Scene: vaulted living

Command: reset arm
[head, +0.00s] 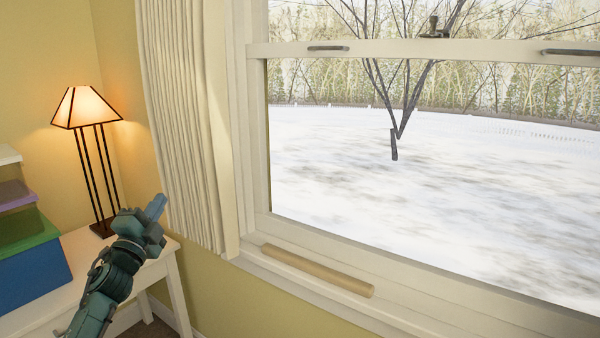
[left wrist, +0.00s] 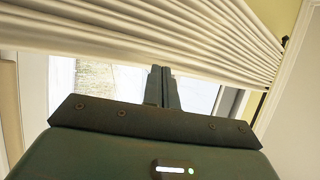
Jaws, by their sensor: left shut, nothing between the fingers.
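My left gripper (head: 156,207) shows in the head view at the lower left, its arm coming up from the bottom edge. It is raised in front of the corner of a white table and points up toward the curtain. Its fingers are together and hold nothing. In the left wrist view the shut fingers (left wrist: 162,84) point toward the window, with the pale curtain (left wrist: 150,35) across the top. My right gripper is in neither view.
A lit lamp (head: 87,108) and stacked coloured boxes (head: 30,262) stand on the white table (head: 152,269) at the left. The pleated curtain (head: 182,120) hangs beside the large window (head: 258,130). A pale wooden rod (head: 317,270) lies on the sill.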

